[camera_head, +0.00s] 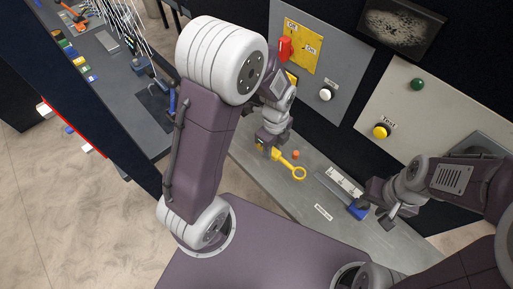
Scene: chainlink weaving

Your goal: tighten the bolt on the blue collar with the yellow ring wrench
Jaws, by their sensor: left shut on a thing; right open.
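The yellow ring wrench (299,173) points down and right from my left gripper (265,147), with its ring end over the grey bench. My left gripper is shut on the wrench's other end. A blue piece (356,210), perhaps the blue collar, is on the bench at the end of a dark bar, right of the wrench ring and apart from it. I cannot make out a bolt on it. My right gripper (377,207) is open, close to the right of the blue piece; I cannot tell whether they touch.
A small orange piece (296,155) is just above the wrench ring. A white strip (343,181) lies behind the blue piece. A panel with a red switch (284,49) and a panel with a yellow button (381,131) stand behind the bench. The bench front (285,200) looks clear.

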